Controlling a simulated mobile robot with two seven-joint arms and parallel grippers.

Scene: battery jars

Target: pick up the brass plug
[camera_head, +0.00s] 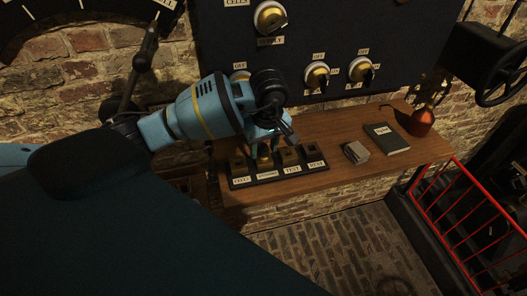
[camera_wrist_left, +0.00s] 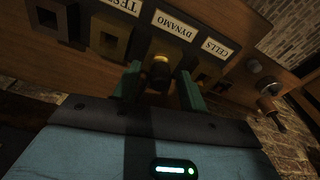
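The brass plug (camera_wrist_left: 161,66) stands in the socket labelled DYNAMO in the left wrist view. In the head view the brass plug (camera_head: 264,162) shows only partly, below my left gripper (camera_head: 265,147). In the left wrist view, my left gripper (camera_wrist_left: 159,88) has its two green fingers spread, one on each side of the plug's line, with visible gaps between them and the brass. Whether the fingertips reach down beside the plug is hard to tell. My right gripper is in neither view.
The dark socket strip (camera_head: 280,176) has several labelled sockets on a wooden shelf (camera_head: 330,175). A panel with brass knobs (camera_head: 316,75) rises behind.

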